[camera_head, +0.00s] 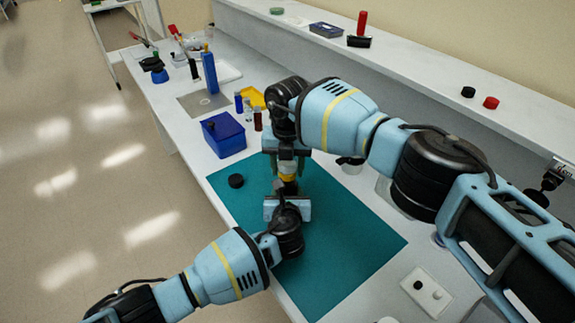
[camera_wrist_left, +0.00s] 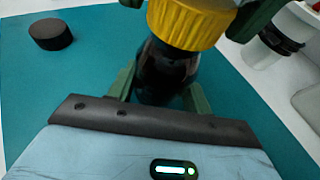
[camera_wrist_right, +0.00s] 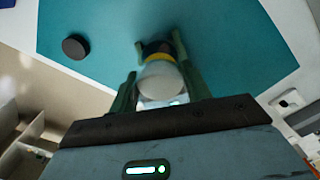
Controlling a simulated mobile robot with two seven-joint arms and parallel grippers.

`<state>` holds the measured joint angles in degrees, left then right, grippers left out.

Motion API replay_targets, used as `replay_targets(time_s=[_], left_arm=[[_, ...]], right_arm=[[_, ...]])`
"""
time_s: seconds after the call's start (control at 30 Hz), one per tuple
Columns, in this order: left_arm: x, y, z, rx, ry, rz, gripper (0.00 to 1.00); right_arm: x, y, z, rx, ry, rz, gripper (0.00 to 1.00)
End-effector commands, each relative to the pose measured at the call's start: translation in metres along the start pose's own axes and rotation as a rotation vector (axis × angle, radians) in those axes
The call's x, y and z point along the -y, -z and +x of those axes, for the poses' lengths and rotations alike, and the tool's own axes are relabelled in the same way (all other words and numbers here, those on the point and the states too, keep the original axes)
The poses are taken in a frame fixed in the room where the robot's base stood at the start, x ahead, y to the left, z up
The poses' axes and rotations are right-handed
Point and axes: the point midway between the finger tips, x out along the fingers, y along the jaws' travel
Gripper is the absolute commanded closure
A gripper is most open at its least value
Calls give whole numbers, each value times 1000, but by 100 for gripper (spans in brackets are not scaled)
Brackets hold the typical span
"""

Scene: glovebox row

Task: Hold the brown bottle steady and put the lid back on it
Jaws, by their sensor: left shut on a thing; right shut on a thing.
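The brown bottle (camera_head: 289,187) looks nearly black and stands over the teal mat (camera_head: 340,235). My left gripper (camera_head: 287,197) is shut around its body; the dark glass shows between the fingers in the left wrist view (camera_wrist_left: 165,72). A ridged yellow lid (camera_wrist_left: 190,22) is directly above the bottle, in line with its neck. My right gripper (camera_head: 287,158) is shut on this lid from above. In the right wrist view the lid (camera_wrist_right: 160,82) shows a pale round top between the fingers. I cannot tell whether the lid touches the neck; the rim is hidden.
A black round cap (camera_head: 236,181) lies on the mat, left of the bottle. A blue bin (camera_head: 224,137), small vials (camera_head: 243,106) and a yellow tray (camera_head: 254,97) stand behind. A clear container (camera_head: 352,166) is right of the grippers. The mat's front right is clear.

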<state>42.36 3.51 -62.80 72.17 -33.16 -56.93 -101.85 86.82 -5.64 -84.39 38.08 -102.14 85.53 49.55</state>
Motion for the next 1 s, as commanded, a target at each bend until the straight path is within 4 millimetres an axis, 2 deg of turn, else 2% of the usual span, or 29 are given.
replay_targets(time_s=[0.7, 1.0], left_arm=[[0, 0, 0, -1, -1, 0, 100], [-1, 1, 0, -2, -1, 0, 100]], right_arm=[[0, 0, 0, -2, -3, 1180, 74], [0, 0, 0, -3, -4, 1629, 74]])
